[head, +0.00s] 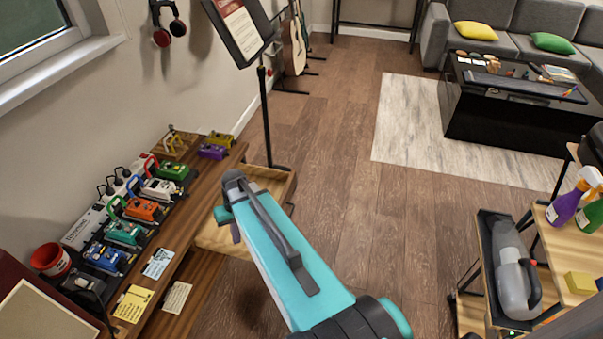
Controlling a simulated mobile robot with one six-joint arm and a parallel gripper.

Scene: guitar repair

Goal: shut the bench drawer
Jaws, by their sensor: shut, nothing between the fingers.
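The bench drawer (279,185) is pale wood and stands pulled out from the right side of the wooden bench (186,268). Its far part shows beyond my teal arm, and a near part shows to the left of the arm. The arm hides the middle of the drawer, so I cannot tell what lies inside or exactly how far out it is. My arm reaches up from the bottom of the head view across the drawer. My gripper is hidden behind the arm, so I cannot see whether it touches the drawer.
Several guitar pedals (141,210), a red cup (50,259) and paper notes (158,263) are on the bench. A music stand (265,120) rises just beyond the drawer. Wooden floor (365,215) to the right is clear up to a shelf with a handheld vacuum (513,272).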

